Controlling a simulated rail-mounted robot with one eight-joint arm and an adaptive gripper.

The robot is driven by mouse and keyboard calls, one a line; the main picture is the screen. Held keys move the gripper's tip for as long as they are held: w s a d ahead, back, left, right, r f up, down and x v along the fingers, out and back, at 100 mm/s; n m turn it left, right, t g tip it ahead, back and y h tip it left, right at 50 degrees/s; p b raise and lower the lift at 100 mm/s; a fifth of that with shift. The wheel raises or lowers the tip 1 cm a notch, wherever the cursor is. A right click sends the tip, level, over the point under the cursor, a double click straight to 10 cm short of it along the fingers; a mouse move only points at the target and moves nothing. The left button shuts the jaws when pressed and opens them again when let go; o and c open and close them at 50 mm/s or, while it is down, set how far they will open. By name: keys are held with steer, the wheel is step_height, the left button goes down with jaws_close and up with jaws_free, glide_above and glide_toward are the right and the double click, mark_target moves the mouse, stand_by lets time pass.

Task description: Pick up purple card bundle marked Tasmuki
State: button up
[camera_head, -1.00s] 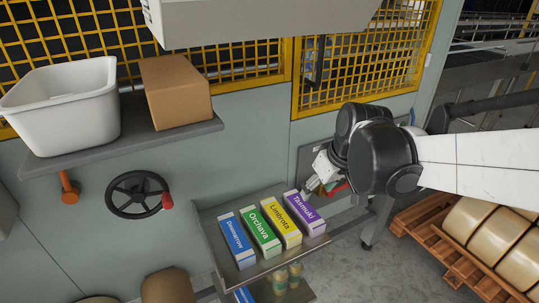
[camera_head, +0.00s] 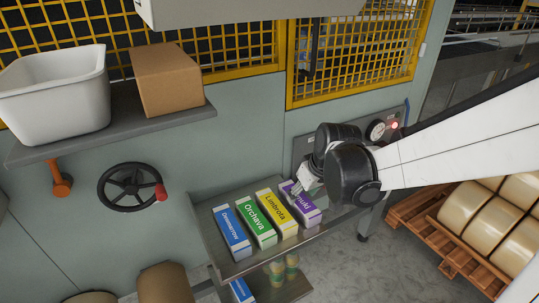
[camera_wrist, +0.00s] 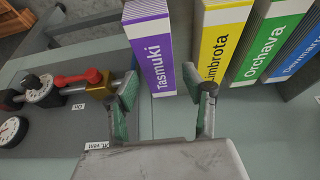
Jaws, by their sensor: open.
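The purple card bundle marked Tasmuki (camera_head: 304,207) is the rightmost of a row of bundles on a metal shelf in the head view. My gripper (camera_head: 303,188) hangs over its far end and hides part of the label. In the wrist view the purple bundle (camera_wrist: 153,45) lies ahead, its near end around the level of the fingertips. My gripper (camera_wrist: 165,88) is open, with one green-padded finger on each side of that end. I cannot tell whether either finger touches it. Nothing is held.
The yellow Limbrota bundle (camera_head: 277,214) is close beside the purple one, then the green Orchava (camera_head: 257,227) and blue Dewmarrow (camera_head: 231,233) bundles. A control panel with a gauge (camera_head: 376,130) is on the wall behind. A pallet (camera_head: 415,216) stands at right.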

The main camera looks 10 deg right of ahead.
mark_target(300, 198)
steer(key=shift+x, duration=2.45)
steer(key=shift+d, duration=0.15)
steer(key=c, duration=1)
steer(key=shift+r, duration=0.15)
